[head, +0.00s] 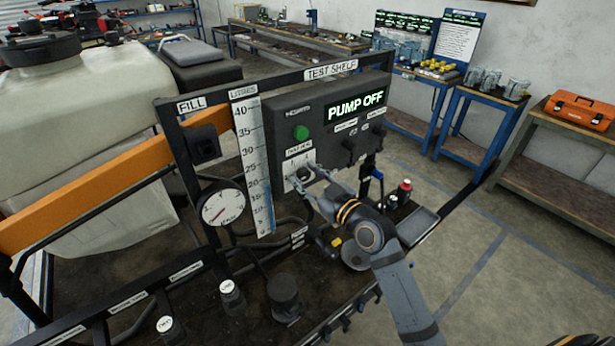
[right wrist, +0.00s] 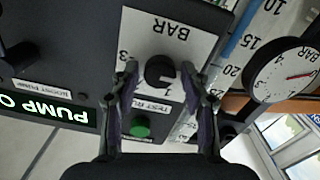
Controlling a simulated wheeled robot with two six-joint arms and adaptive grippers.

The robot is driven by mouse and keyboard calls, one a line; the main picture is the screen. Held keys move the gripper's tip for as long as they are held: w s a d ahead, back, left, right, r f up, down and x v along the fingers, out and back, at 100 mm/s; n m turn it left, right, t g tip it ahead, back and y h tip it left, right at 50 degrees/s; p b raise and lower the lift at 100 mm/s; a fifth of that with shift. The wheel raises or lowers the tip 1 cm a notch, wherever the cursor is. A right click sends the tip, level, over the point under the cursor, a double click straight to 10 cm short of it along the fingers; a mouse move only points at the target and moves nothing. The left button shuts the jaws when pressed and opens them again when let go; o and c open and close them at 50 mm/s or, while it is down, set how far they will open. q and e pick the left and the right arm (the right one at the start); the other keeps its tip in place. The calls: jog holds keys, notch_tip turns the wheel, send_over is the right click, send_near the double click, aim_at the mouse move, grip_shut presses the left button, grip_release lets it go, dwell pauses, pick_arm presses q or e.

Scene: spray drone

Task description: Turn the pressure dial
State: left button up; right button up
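The pressure dial is a black round knob (right wrist: 160,72) on a white plate marked BAR, on the dark control panel (head: 275,115). My right gripper (head: 306,175) reaches up to the panel from the lower right. In the right wrist view its two fingertips (right wrist: 159,75) stand on either side of the knob, with a small gap showing at each side. It looks open around the dial, not closed on it. In the head view the fingers partly hide the dial. The panel display (head: 356,104) reads PUMP OFF.
A round BAR gauge (head: 223,204) with a red needle and an upright litre scale (head: 252,160) stand left of the panel. A green button (head: 301,132) sits above the dial. Black switches (head: 350,146) are to its right.

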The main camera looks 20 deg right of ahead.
grip_shut()
jog(key=shift+m, duration=0.4)
jog(key=m+p, duration=0.2)
jog(key=m, duration=0.3)
jog(key=shift+d+r+m, duration=0.1)
jog(key=shift+m, duration=0.3)
jog(key=m+p, duration=0.1)
jog(key=m, duration=0.4)
jog(key=shift+d+p, duration=0.1)
jog(key=shift+p, duration=0.3)
jog(key=shift+o, duration=1.6)
grip_release()
jog(key=shift+w, duration=0.1)
